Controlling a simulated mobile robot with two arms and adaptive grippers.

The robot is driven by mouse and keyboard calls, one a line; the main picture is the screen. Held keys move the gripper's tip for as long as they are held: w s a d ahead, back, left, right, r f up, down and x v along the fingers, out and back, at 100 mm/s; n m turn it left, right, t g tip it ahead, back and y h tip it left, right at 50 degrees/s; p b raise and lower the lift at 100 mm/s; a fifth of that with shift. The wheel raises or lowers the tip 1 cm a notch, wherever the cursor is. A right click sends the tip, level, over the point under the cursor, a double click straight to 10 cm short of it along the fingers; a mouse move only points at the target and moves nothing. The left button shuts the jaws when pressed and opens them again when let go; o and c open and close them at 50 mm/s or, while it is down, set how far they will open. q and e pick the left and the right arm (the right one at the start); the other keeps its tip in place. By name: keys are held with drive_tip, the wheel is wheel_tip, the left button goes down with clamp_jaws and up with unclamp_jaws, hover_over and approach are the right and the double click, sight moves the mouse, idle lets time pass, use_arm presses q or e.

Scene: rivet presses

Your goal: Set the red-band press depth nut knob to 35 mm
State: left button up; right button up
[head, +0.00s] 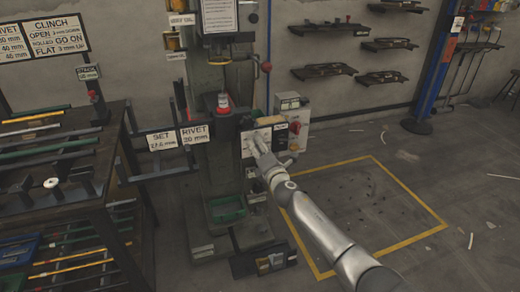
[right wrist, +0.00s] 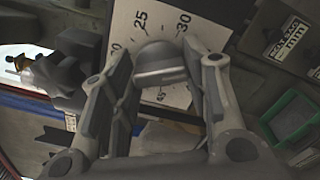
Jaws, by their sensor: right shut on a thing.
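The press (head: 185,100) stands in the middle of the head view, with a red part (head: 223,101) at its middle. A white dial plate (head: 247,142) is on its right side. My right gripper (head: 262,146) reaches the plate from the lower right and hides the knob there. In the right wrist view, the rounded grey knob (right wrist: 160,62) sits between the two fingers of my right gripper (right wrist: 158,78), which is shut on it. The dial plate (right wrist: 125,22) behind shows 25 and 30; other marks are partly hidden. My left gripper is not in view.
Signs reading SET (head: 163,140) and RIVET (head: 194,134) hang left of the press. A workbench with rods (head: 60,190) stands at the left. A control box (head: 291,115) is just right of the press. The yellow-outlined floor (head: 370,205) is mostly open.

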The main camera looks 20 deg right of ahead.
drive_tip(key=shift+f, duration=0.1)
drive_tip(key=o, duration=1)
drive_tip(key=s, duration=1.2)
drive_tip(key=shift+d, duration=0.2)
